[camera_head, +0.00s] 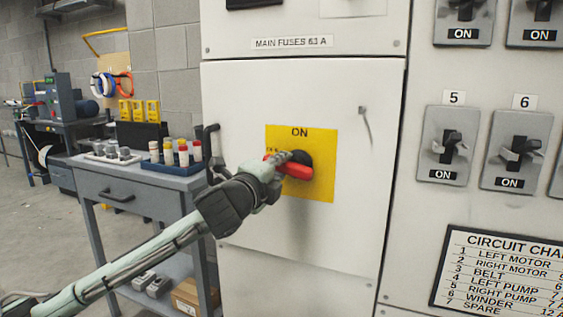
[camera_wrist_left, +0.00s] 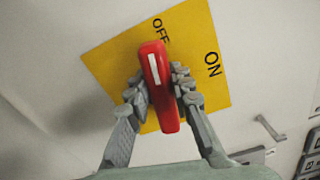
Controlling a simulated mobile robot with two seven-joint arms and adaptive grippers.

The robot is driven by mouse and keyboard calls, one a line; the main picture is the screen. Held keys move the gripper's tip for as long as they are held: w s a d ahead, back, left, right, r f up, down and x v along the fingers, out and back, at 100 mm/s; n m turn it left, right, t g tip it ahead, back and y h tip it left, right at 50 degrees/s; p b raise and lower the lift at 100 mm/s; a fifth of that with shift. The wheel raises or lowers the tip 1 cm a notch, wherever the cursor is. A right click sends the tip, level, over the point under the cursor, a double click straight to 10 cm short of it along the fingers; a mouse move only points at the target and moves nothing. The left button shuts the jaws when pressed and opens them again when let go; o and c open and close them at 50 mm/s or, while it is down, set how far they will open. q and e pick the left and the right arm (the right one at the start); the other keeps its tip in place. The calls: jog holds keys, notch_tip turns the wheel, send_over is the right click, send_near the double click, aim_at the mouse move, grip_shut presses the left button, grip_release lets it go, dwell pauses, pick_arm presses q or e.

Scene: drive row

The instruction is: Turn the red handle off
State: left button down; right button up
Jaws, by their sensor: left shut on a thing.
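The red handle (camera_head: 299,170) sits on a yellow plate (camera_head: 318,190) on the white cabinet door. In the head view it lies nearly level, its left end a little higher. My left gripper (camera_head: 277,162) reaches it from the left and covers part of the OFF label. In the left wrist view the gripper's fingers (camera_wrist_left: 158,98) are shut on either side of the red handle (camera_wrist_left: 158,75). The handle's white-marked end is beside the OFF label (camera_wrist_left: 159,31); the ON label (camera_wrist_left: 212,64) is off to the right. My right gripper is out of view.
A grey cart (camera_head: 150,182) with a blue tray of bottles stands left of the cabinet. Small switches (camera_head: 448,145) set to ON and a circuit chart (camera_head: 500,272) are on the right panel.

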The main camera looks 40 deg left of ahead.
pick_arm(q)
jog(key=shift+d+f+n, duration=0.2)
jog(key=shift+f+n, duration=0.1)
jog(key=shift+n, duration=0.3)
jog(key=shift+f+n+p, duration=0.15)
jog(key=shift+n+p, duration=0.15)
jog(key=shift+n, duration=0.4)
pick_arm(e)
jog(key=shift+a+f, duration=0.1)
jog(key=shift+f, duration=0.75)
pick_arm(q)
jog(key=c, duration=1.3)
grip_release()
jog(key=shift+w+d, duration=0.1)
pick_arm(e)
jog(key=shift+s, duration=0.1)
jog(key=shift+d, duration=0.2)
pick_arm(q)
jog(key=v, duration=0.7)
jog(key=shift+s, duration=0.3)
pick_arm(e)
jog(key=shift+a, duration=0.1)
